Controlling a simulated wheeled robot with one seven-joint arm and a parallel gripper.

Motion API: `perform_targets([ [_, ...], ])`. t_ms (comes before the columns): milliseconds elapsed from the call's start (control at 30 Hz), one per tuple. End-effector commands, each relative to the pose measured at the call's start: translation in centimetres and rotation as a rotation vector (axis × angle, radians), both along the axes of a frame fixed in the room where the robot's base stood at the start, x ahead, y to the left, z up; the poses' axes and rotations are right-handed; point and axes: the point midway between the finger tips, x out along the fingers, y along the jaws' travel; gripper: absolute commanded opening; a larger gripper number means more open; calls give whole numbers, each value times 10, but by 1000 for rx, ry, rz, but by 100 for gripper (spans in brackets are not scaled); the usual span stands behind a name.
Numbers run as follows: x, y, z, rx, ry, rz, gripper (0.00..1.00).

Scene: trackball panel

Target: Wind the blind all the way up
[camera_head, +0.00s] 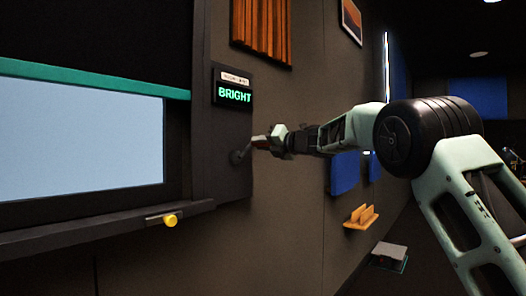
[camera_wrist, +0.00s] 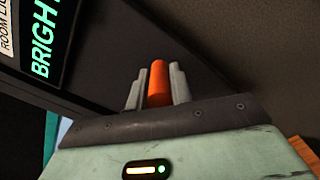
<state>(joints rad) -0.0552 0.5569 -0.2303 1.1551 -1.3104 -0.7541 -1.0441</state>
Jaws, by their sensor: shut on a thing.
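The blind (camera_head: 90,38) is a dark sheet at the upper left of the head view, with a teal bar (camera_head: 100,79) along its lower edge. Below the bar, a pale blue window (camera_head: 80,140) is uncovered. A grey crank (camera_head: 238,156) sits on the dark panel to the right of the window. My gripper (camera_head: 264,142) is at the crank's outer end. In the wrist view, my gripper (camera_wrist: 157,82) is shut on the orange crank handle (camera_wrist: 158,84), with one grey finger on each side.
A display (camera_head: 234,95) above the crank reads BRIGHT in green. An orange holder (camera_head: 361,217) and blue panels (camera_head: 344,173) are on the wall under my arm.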

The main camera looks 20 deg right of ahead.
Motion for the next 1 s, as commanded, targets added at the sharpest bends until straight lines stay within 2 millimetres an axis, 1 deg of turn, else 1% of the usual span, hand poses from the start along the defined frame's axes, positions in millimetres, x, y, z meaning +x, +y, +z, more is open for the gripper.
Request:
perform_targets([
  [200,-1,2,2,-30,-20,1,0],
  [600,-1,3,2,-33,-22,3,0],
  [633,-1,3,2,-33,-22,3,30],
  [667,-1,3,2,-33,-21,3,38],
  [700,-1,3,2,-33,-21,3,43],
  [1000,-3,1,2,-33,-21,1,43],
])
